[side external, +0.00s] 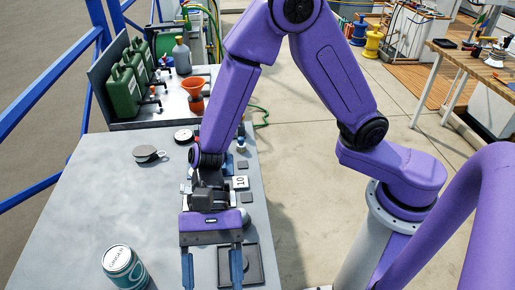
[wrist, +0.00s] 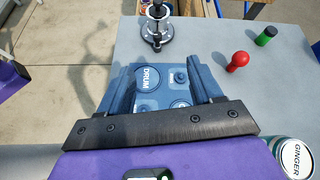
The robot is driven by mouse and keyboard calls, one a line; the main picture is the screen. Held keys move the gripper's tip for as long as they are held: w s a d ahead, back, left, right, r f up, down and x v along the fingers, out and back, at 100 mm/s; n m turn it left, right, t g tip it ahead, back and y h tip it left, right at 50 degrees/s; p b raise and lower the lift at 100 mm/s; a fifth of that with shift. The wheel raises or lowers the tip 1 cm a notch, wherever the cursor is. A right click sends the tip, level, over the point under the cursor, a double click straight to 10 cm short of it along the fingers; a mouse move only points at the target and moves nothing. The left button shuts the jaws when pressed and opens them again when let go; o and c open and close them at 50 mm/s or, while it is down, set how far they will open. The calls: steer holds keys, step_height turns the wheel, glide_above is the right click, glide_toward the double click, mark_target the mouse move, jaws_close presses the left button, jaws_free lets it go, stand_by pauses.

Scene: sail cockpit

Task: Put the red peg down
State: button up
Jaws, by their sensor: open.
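The red peg (wrist: 237,61) is on the grey table, right of my fingers in the wrist view. It has a rounded head and a narrower end; I cannot tell if it stands or lies. I do not see it in the side view. My gripper (wrist: 160,68) is open, its two blue fingers spread and apart from the red peg. It also shows in the side view (side external: 212,268), low over the table. Between the fingers in the wrist view is a blue-grey panel (wrist: 149,98) marked DRUM, with round knobs. I see nothing gripped.
A green peg (wrist: 265,36) is beyond the red one. A ginger can (side external: 124,268) stands at the table's front left. A metal fitting (wrist: 156,26) stands behind the panel. A dark square plate (side external: 255,277) lies beside my fingers. The table's left part is mostly clear.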

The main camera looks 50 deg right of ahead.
steer(key=d+r+n+t+h, duration=0.1)
steer(key=d+n+t+h, duration=0.1)
steer(key=d+n, duration=0.4)
steer(key=s+d+r+n+t+h, duration=0.1)
steer(key=d+n, duration=0.6)
steer(key=d, duration=0.9)
steer(key=s+d+r+n+t+h, duration=0.1)
steer(key=d+r+n+t+h, duration=0.2)
steer(key=d, duration=0.8)
steer(key=n+t+h, duration=0.2)
steer(key=n, duration=0.1)
steer(key=shift+s+t, duration=0.15)
steer(key=shift+t, duration=0.25)
